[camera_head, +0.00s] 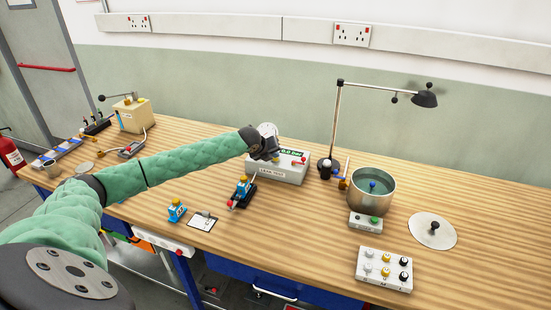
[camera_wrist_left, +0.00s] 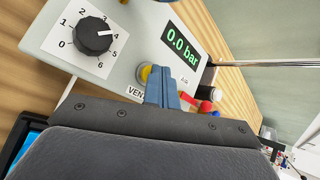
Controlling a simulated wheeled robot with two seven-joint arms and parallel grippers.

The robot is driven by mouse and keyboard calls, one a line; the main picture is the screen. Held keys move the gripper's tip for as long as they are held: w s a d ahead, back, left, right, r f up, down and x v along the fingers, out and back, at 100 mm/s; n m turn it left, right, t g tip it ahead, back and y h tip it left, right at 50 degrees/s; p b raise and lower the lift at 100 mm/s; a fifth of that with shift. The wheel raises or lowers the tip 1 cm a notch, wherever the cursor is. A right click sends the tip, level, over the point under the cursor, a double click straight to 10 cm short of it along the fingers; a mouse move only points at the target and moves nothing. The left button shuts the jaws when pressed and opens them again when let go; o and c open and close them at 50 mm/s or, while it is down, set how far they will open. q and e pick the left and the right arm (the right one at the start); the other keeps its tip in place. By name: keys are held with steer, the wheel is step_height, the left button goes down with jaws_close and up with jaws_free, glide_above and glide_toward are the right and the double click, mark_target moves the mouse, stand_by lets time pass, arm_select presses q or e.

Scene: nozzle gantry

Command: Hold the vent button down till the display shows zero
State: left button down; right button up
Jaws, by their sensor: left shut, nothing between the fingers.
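The white leak test box (camera_head: 268,173) stands on the bench near the back wall. Its display (camera_wrist_left: 181,45) reads 0.0 bar in green digits; it also shows in the head view (camera_head: 291,152). My left gripper (camera_wrist_left: 161,75) is shut and empty, with its blue fingertips at the yellow vent button (camera_wrist_left: 145,70). The fingers partly cover the button and the VENT label (camera_wrist_left: 135,92). They look in contact with the button, but how far it is pressed is hidden. In the head view my left gripper (camera_head: 276,155) is over the box. My right gripper is out of view.
A black dial (camera_wrist_left: 93,37) with a numbered scale sits beside the button, and red and blue fittings (camera_wrist_left: 207,106) are at the box's other end. A lamp (camera_head: 340,120), a metal pot (camera_head: 372,197) and a button block (camera_head: 384,270) stand to the right.

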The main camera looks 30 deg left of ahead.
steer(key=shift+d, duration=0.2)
arm_select(q)
steer(key=shift+r+p, duration=0.8)
steer(key=shift+r, duration=0.1)
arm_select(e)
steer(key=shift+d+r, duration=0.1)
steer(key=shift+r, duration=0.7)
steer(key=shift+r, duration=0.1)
arm_select(q)
steer(key=shift+r+p, duration=2)
steer(key=shift+r, duration=0.45)
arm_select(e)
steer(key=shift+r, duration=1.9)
